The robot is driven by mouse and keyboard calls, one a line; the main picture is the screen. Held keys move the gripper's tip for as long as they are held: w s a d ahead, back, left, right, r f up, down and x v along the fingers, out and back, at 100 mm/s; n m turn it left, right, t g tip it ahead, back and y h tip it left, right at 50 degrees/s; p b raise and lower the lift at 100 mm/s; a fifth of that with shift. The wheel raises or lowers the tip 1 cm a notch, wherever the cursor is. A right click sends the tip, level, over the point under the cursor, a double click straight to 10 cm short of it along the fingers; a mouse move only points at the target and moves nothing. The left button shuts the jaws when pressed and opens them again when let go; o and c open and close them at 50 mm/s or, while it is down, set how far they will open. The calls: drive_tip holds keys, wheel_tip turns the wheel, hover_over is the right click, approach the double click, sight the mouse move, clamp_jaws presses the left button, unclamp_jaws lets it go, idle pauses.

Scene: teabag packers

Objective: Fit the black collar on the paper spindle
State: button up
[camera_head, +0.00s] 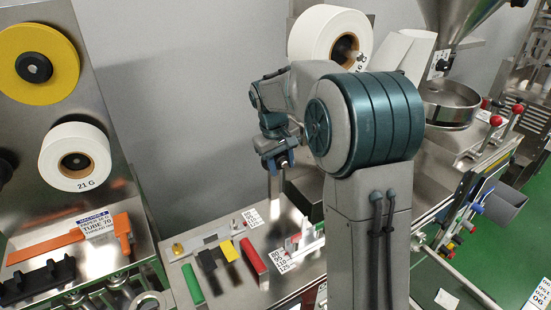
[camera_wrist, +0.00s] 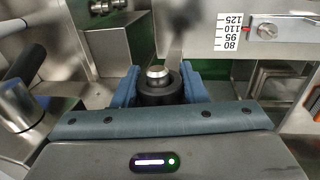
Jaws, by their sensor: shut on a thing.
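My gripper (camera_wrist: 158,88) shows in the wrist view, with its blue fingers shut on the black collar (camera_wrist: 158,97), one on each side. A round silver piece shows at the middle of the collar. I cannot tell whether it is part of the collar or a shaft through it. In the head view my gripper (camera_head: 280,160) is above the bench, in front of the grey wall. Another white roll (camera_head: 75,157), marked 21 G, is at the left.
A yellow disc (camera_head: 40,62) is on the left panel. The bench holds a green block (camera_head: 193,284), a red block (camera_head: 253,257) and a scale plate (camera_wrist: 232,32). A hopper (camera_head: 455,20) and red-knobbed levers (camera_head: 496,120) stand at the right. My arm hides the bench's middle.

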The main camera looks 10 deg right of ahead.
drive_tip(key=s+d+b, duration=0.2)
drive_tip(key=s, duration=0.5)
drive_tip(key=shift+d+b, duration=0.2)
drive_tip(key=shift+b, duration=0.1)
idle(0.7)
drive_tip(key=shift+s, duration=0.1)
